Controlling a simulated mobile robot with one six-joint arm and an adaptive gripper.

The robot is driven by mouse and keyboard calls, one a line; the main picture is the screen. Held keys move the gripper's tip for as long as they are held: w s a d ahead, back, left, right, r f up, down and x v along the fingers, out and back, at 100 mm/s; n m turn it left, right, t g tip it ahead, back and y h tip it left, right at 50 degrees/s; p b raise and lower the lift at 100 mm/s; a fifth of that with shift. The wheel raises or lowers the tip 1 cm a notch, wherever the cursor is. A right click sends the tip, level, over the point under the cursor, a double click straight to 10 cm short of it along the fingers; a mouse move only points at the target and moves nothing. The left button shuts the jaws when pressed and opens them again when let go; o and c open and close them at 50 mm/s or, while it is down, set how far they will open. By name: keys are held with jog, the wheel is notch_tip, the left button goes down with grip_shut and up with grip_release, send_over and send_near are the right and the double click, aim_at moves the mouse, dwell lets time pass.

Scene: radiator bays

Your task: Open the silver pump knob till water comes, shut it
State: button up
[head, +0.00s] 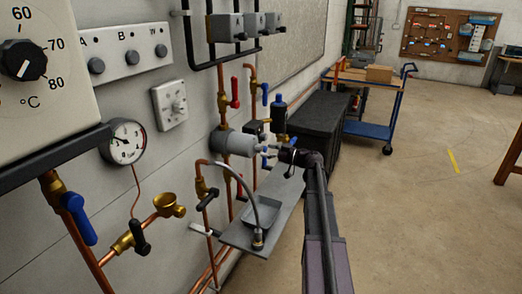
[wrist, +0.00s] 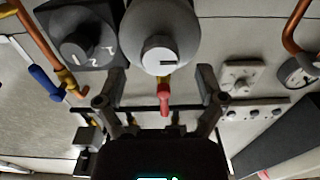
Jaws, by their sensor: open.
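The silver pump (head: 235,143) sits on a copper pipe along the wall. In the wrist view its round grey body fills the top middle, and its silver knob (wrist: 160,60) faces me with a dark mark across it. My gripper (head: 268,156) is beside the pump in the head view. In the wrist view my gripper (wrist: 160,88) has its two fingers spread wide and empty, one to each side of the knob's line; I cannot tell whether either touches it. The knob is hard to make out in the head view. I see no water.
A hose (head: 232,175) bends down to a shelf (head: 240,239) holding a grey tray (head: 264,212), below my gripper. Free floor lies right.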

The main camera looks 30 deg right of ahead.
jog(key=shift+x, duration=1.4)
jog(key=c, duration=1.2)
